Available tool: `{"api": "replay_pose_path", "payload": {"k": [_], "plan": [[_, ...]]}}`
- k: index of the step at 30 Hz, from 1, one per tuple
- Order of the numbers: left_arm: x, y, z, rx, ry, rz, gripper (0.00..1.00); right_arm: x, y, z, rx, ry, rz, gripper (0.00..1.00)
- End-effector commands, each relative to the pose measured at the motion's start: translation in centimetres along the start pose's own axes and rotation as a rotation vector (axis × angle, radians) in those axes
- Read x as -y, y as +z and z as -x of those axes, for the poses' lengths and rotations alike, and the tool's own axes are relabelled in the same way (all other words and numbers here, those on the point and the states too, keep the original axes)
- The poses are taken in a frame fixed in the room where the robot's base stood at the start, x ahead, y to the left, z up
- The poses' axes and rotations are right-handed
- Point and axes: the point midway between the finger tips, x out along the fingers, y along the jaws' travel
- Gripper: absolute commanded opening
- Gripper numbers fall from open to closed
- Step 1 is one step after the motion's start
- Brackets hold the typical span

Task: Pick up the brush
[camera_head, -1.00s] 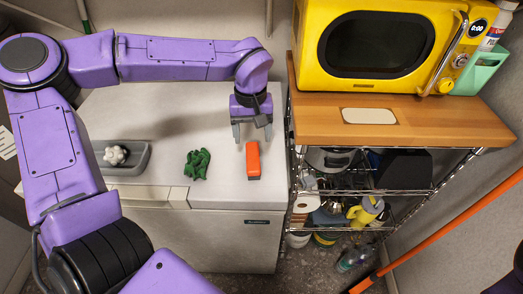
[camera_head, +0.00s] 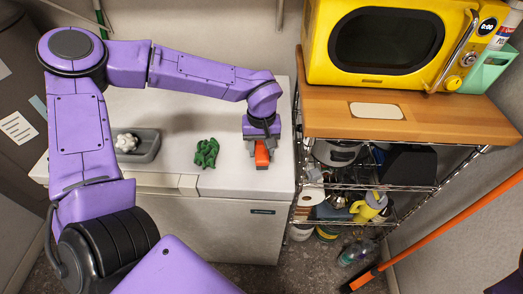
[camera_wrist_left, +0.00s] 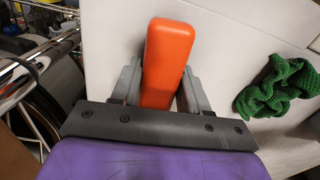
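In the left wrist view the brush (camera_wrist_left: 168,50) lies lengthwise between the fingers. My left gripper (camera_head: 261,147) is down over it, one finger on each side. In the wrist view the left gripper (camera_wrist_left: 161,90) looks open around the brush, with the fingers close to its sides; any contact is hard to make out. The brush's near end is hidden behind the gripper body. My right gripper is not in view.
A green cloth (camera_head: 206,153) lies left of the brush. A grey tray (camera_head: 150,148) with a white object sits further left. A wire rack with a wooden top (camera_head: 425,115) and a yellow microwave (camera_head: 385,45) stands close on the right.

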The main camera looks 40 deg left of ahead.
Motion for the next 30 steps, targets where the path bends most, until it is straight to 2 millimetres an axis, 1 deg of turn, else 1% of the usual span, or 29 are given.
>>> {"api": "replay_pose_path", "payload": {"k": [5, 8, 11, 14, 17, 21, 23, 24, 27, 30], "plan": [[0.0, 0.0, 0.0, 0.001, 0.0, 0.0, 0.14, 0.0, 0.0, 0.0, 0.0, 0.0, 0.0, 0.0], [0.0, 0.0, 0.3, 0.0, 0.0, 0.0, 0.14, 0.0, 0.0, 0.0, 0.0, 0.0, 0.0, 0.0], [-0.1, -0.1, 1.2, -0.003, 0.002, 0.001, 0.14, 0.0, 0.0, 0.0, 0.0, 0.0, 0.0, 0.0], [-0.1, -0.1, 3.1, -0.004, 0.003, 0.001, 0.14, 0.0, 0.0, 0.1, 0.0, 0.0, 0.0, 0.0], [0.1, 1.9, 5.3, -0.005, 0.005, -0.003, 0.14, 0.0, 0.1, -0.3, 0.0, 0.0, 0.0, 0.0], [0.5, 5.2, 9.4, -0.007, 0.005, -0.003, 0.14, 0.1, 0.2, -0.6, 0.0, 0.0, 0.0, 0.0], [0.7, 7.3, 9.8, -0.004, 0.002, -0.005, 0.14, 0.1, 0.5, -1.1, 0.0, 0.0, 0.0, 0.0], [0.8, 8.5, 10.4, -0.003, 0.002, -0.004, 0.14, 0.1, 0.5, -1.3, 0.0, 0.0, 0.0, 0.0], [1.0, 10.9, 11.5, -0.003, 0.001, -0.003, 0.14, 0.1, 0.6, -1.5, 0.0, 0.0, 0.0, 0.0], [1.2, 12.6, 12.3, -0.002, 0.001, -0.001, 0.14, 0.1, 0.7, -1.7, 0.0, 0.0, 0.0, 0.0]]}}
